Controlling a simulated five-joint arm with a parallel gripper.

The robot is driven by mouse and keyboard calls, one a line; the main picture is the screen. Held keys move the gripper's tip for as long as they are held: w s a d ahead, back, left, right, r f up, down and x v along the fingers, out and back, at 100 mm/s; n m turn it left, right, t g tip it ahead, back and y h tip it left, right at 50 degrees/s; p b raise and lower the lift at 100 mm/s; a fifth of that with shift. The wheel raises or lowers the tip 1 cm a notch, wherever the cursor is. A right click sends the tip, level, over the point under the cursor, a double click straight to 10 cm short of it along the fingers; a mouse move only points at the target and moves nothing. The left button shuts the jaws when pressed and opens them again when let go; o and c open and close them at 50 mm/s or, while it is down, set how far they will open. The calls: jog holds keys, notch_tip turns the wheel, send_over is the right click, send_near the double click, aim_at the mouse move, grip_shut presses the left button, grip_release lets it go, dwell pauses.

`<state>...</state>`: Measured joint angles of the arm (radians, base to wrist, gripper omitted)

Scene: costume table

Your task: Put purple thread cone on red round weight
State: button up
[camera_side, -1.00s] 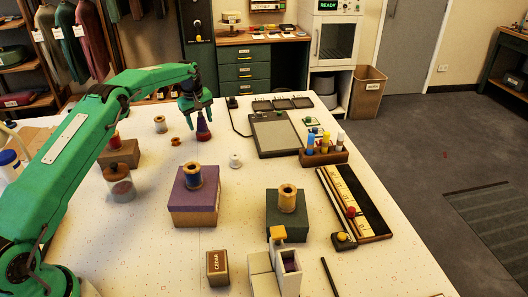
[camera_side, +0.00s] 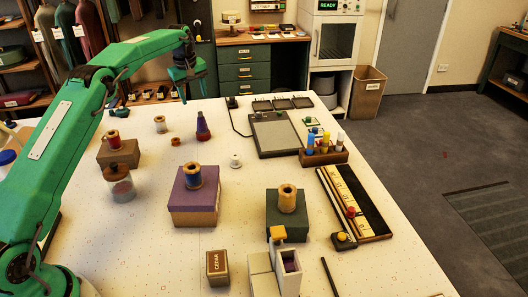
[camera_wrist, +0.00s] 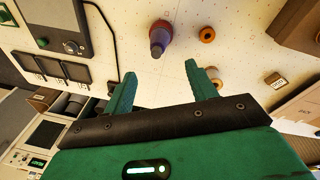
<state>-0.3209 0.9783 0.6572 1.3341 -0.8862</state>
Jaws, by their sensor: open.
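The purple thread cone (camera_side: 202,123) stands upright toward the back of the white table in the side view. A reddish band (camera_side: 204,136) shows at its foot, which looks like the red round weight under it. In the wrist view the cone (camera_wrist: 163,40) lies beyond the fingertips, its dark tip toward me and a reddish edge at its base. My gripper (camera_side: 183,99) is up behind and left of the cone, clear of it. In the wrist view my gripper (camera_wrist: 162,82) has its two green fingers spread, with nothing between them.
A spool (camera_side: 160,124) and a small wooden piece (camera_side: 175,141) stand left of the cone. A white knobbed piece (camera_side: 236,160) is at its front right. A purple box (camera_side: 193,205) bears a spool in front. A grey pad (camera_side: 276,136) lies to the right.

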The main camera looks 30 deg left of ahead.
jog(key=shift+r, duration=0.4)
dwell(0.3)
jog(key=s+d+r+m+t, duration=0.2)
jog(key=s+d+r+m, duration=0.4)
jog(key=s+d+r, duration=0.8)
jog(key=s+d+f+m, duration=0.2)
jog(key=s, duration=0.7)
jog(key=s+d+f+m+t, duration=0.1)
jog(key=s+d+f+m, duration=0.1)
jog(key=s, duration=0.7)
jog(key=s+d+f+m, duration=0.2)
jog(key=s+d+m, duration=0.1)
jog(key=s, duration=0.6)
jog(key=shift+s+d+f+m+t+h, duration=0.2)
jog(key=shift+s+m+t+h, duration=0.1)
jog(key=shift+m, duration=0.1)
